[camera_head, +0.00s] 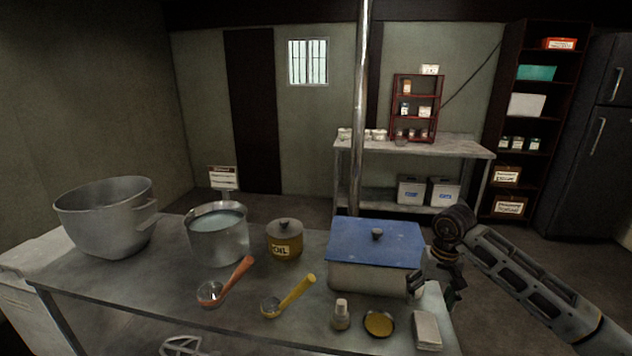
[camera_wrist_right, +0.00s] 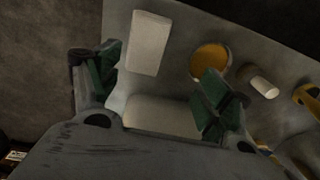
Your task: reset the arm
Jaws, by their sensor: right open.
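My right arm comes in from the right edge in the head view. My right gripper (camera_head: 436,284) is at the right end of the blue-lidded pot (camera_head: 370,280), over the table's right edge. In the right wrist view the gripper (camera_wrist_right: 158,80) is open, its two green-padded fingers apart with nothing held between them. Below the fingers lie a white block (camera_wrist_right: 148,42) and the pale side of a container (camera_wrist_right: 160,117). I cannot tell whether a finger touches the pot. My left gripper is not in view.
The metal table (camera_head: 130,290) holds a large empty pot (camera_head: 105,220), a water pot (camera_head: 217,236), an oil tin (camera_head: 285,240), red (camera_head: 228,282) and yellow (camera_head: 290,297) ladles, a small bottle (camera_head: 341,315) and a yellow dish (camera_head: 379,323). A vertical pipe (camera_head: 360,120) rises behind. Floor is clear right of the table.

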